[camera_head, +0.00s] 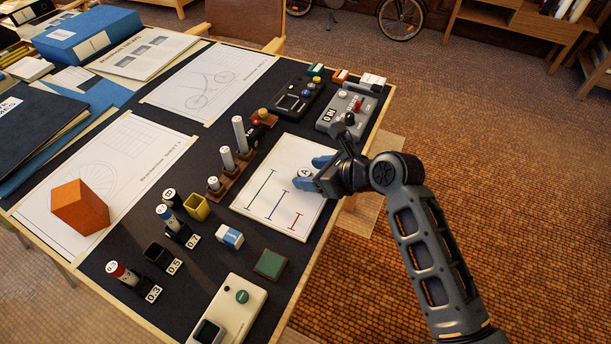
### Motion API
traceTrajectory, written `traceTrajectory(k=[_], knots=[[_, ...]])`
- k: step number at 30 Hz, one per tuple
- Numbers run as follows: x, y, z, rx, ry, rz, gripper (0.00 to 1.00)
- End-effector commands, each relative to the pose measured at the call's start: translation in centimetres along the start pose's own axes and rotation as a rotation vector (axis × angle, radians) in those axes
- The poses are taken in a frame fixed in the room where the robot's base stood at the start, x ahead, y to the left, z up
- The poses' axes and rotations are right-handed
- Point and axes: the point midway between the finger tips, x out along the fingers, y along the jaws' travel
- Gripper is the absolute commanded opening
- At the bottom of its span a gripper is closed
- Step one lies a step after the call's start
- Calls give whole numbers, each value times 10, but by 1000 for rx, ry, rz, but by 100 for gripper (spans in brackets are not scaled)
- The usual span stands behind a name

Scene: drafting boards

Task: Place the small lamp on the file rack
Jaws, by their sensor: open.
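I cannot make out a small lamp or a file rack in the head view. My gripper (311,172) has blue fingertips and is open over the upper right part of a white sheet (262,217). The sheet bears blue, green and red lines. A round mark labelled "A" (304,173) shows between the fingers; nothing is visibly held. A grey control box (338,112) with a red part and a black knob stands just beyond my gripper. A black box with buttons (294,101) is to its left.
The dark-topped table (110,247) holds drawings, an orange block (80,207), numbered pen holders (163,258), upright pegs (240,135), a yellow cup (197,207), an eraser (229,237) and a white device (233,309). Blue binders (85,33) lie at the far left. Open floor lies right.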

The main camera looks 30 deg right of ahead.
Motion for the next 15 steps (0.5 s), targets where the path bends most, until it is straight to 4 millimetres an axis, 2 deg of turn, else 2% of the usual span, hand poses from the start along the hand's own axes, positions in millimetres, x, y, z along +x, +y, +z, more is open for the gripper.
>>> traceTrajectory(k=[7,15], knots=[[36,1,2,-2,1,1,62],[44,1,2,-3,0,-1,62]])
